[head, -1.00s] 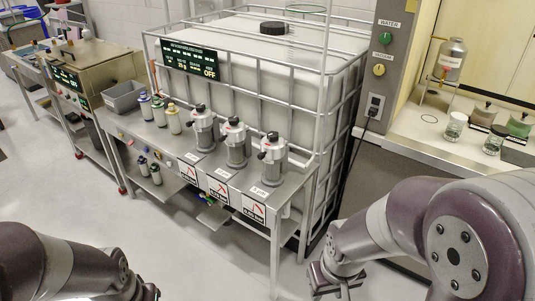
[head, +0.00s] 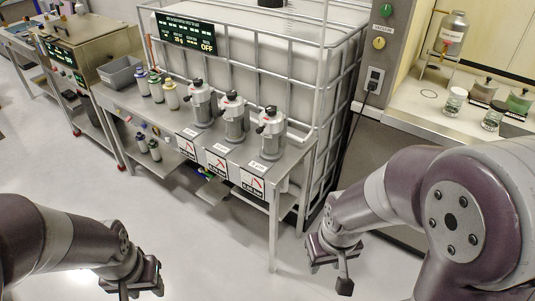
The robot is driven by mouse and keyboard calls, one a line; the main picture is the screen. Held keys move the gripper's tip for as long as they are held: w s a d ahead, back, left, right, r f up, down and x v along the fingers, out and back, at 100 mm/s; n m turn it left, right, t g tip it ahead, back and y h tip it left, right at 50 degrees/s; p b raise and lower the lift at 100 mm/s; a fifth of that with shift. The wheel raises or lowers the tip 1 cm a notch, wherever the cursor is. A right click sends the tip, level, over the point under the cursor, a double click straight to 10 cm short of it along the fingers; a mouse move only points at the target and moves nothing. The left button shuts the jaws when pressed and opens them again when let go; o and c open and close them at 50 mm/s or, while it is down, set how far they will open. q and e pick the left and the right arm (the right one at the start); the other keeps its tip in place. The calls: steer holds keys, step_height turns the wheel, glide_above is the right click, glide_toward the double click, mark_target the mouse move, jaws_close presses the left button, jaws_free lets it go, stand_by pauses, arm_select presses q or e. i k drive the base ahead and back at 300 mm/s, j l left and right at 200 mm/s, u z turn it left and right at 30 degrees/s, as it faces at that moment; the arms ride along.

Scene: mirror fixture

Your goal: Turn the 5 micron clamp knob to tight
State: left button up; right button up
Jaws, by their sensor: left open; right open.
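Three grey metal filter housings stand upright in a row on the steel bench (head: 225,160): a left one (head: 201,107), a middle one (head: 235,121) and a right one (head: 270,138). Each has a dark clamp knob on top, the right one's knob (head: 270,111) among them. Small labels lie on the bench before them, too small to read surely, so I cannot tell which is 5 micron. My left gripper (head: 133,286) is open and empty, low at the left, well apart from the housings. My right gripper (head: 329,270) is open and empty, right of the bench's front leg.
A caged white tank (head: 285,60) stands behind the bench. Several small bottles (head: 156,86) and a grey bin (head: 121,73) are at the bench's left. Pressure signs (head: 252,184) hang on its front edge. A counter with jars (head: 455,100) is at right. Floor in front is clear.

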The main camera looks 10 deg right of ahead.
mark_target(271, 109)
steer(key=i+l+z, duration=0.1)
steer(key=i+z, duration=0.75)
